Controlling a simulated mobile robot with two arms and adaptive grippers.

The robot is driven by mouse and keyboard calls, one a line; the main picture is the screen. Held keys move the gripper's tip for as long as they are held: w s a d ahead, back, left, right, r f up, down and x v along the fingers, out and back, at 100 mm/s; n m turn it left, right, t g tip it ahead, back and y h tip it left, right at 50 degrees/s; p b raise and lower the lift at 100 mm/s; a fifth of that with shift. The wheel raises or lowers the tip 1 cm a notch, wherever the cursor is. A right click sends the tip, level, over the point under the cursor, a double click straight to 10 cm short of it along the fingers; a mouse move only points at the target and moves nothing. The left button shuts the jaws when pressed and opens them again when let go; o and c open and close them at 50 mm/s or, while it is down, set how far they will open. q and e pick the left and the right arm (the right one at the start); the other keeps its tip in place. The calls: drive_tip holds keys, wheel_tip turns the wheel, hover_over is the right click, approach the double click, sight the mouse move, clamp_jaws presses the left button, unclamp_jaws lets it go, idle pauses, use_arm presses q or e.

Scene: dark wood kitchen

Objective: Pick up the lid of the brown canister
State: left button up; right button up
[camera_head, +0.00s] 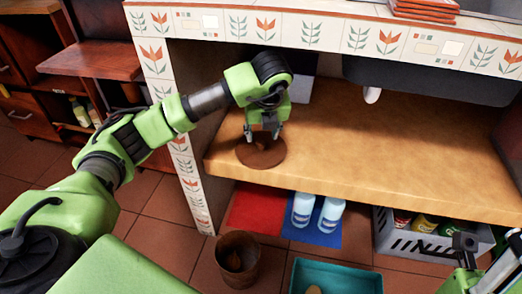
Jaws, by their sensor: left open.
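The brown round lid (268,157) lies flat on the wooden shelf near its front left corner, with a small knob at its middle. My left gripper (262,133) points down right over the lid, with its fingers apart on either side of the knob. I cannot tell whether the fingers touch it. A brown canister (237,262) stands uncovered on the floor below the shelf; its open top shows. My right gripper (487,252) is only partly in view at the bottom right, away from the lid.
The wooden shelf (400,150) is clear to the right of the lid. A tiled post (187,170) and tiled counter edge (300,33) frame it. Below are white-blue bottles (328,214), a grey crate (385,232) with several items, and a teal bin (335,275).

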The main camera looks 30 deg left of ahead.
sight(261, 142)
use_arm(q)
drive_tip(key=b+x, duration=0.2)
drive_tip(key=x, duration=0.3)
drive_tip(key=c, duration=1)
